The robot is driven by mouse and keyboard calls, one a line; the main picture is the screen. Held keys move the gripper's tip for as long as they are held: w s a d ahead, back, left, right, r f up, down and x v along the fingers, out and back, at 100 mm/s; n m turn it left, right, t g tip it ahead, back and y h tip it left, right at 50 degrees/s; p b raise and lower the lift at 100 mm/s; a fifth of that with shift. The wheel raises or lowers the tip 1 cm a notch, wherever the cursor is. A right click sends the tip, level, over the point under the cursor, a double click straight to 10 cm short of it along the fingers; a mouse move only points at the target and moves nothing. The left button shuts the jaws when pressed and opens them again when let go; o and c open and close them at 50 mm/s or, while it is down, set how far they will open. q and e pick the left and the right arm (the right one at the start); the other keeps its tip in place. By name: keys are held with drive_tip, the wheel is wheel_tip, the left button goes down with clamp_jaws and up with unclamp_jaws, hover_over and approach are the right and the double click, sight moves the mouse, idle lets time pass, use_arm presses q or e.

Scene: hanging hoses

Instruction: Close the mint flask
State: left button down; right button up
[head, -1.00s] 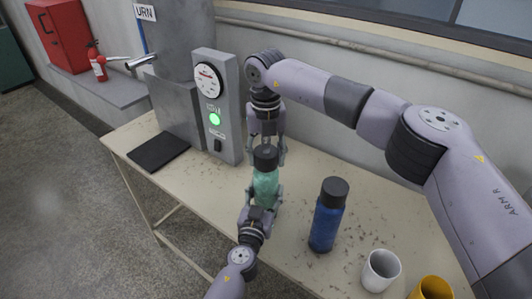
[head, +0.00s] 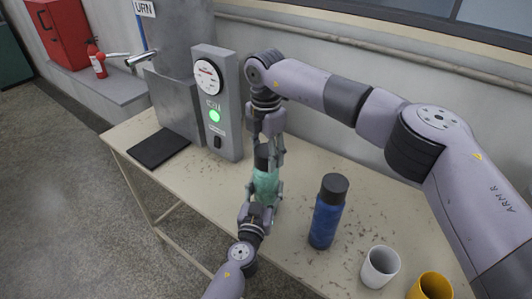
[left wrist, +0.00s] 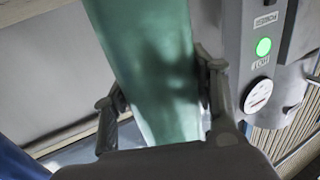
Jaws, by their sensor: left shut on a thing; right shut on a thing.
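The mint flask (head: 265,186) stands upright over the table, its lower body between the fingers of my left gripper (head: 264,197), which is shut on it. In the left wrist view the mint flask (left wrist: 155,70) fills the space between the left fingers (left wrist: 162,95). A dark lid (head: 262,157) is at the top of the flask. My right gripper (head: 266,158) comes down from above and is shut on the lid, one finger partly covering it. I cannot tell how tightly the lid sits on the neck.
A blue flask (head: 327,215) with a black lid stands to the right on the table (head: 210,185). A white cup (head: 380,266) and a yellow cup (head: 430,288) are at the front right. The grey gauge panel (head: 219,105) with a lit green light stands behind left, beside a black mat (head: 159,149).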

drive_tip(key=m, duration=0.6)
drive_tip(key=shift+m, duration=0.4)
drive_tip(key=m, duration=0.5)
drive_tip(key=shift+w+m, duration=0.1)
drive_tip(key=shift+m, duration=0.3)
drive_tip(key=o, duration=1)
drive_tip(key=shift+o, duration=0.2)
drive_tip(key=shift+r, duration=2.25)
